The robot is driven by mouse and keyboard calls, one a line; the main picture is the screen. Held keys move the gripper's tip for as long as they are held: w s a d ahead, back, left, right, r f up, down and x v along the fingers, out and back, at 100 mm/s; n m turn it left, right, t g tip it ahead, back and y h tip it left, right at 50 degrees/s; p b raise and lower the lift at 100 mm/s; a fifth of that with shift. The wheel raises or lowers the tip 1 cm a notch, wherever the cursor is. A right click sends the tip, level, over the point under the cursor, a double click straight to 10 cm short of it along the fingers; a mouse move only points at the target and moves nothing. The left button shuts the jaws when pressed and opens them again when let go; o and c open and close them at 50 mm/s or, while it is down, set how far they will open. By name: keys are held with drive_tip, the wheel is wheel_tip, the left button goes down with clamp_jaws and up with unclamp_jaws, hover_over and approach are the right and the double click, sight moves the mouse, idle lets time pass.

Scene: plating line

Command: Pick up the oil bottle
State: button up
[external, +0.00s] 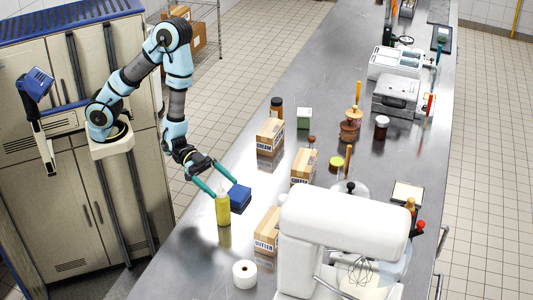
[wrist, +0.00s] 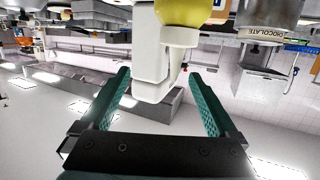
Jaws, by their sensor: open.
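The oil bottle (external: 223,211), yellow with a pale top, stands upright on the steel counter near its left edge in the external view. In the wrist view its yellow body (wrist: 185,12) and white cap (wrist: 178,38) show at the top, cut off by the frame edge. My gripper (external: 224,189) is open, its teal fingers spread and reaching toward the top of the bottle.
A blue box (external: 239,196) sits close behind the bottle. More cartons (external: 270,134) stand farther back. The counter left of the bottle is narrow but clear.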

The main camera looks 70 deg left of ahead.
sight(228, 212)
drive_tip(key=a+f, duration=0.1)
drive_tip(key=f, duration=0.2)
drive_tip(key=a+f+y, duration=0.1)
drive_tip(key=f, duration=0.3)
drive_tip(key=a+f+y, duration=0.1)
drive_tip(key=f, duration=0.2)
drive_tip(key=shift+a+f+n+b, duration=0.1)
drive_tip(key=shift+f+n+b, duration=0.2)
drive_tip(key=shift+n, duration=0.1)
drive_tip(key=d+b, duration=0.1)
drive_tip(key=b, duration=0.1)
drive_tip(key=shift+w+f+b, duration=0.25)
drive_tip(key=shift+f+b, duration=0.05)
drive_tip(key=shift+f, duration=0.05)
drive_tip(key=b, duration=0.1)
drive_tip(key=d+b, duration=0.1)
drive_tip(key=shift+w+f+b, duration=0.2)
drive_tip(key=shift+f+b, duration=0.05)
drive_tip(key=shift+b, duration=0.15)
drive_tip(key=shift+w+d+y+p, duration=0.3)
drive_tip(key=shift+w+d+p, duration=0.1)
drive_tip(key=shift+d+p, duration=0.3)
drive_tip(key=shift+w+d+f, duration=0.15)
drive_tip(key=shift+d+f, duration=0.1)
drive_tip(key=shift+d, duration=0.1)
clamp_jaws()
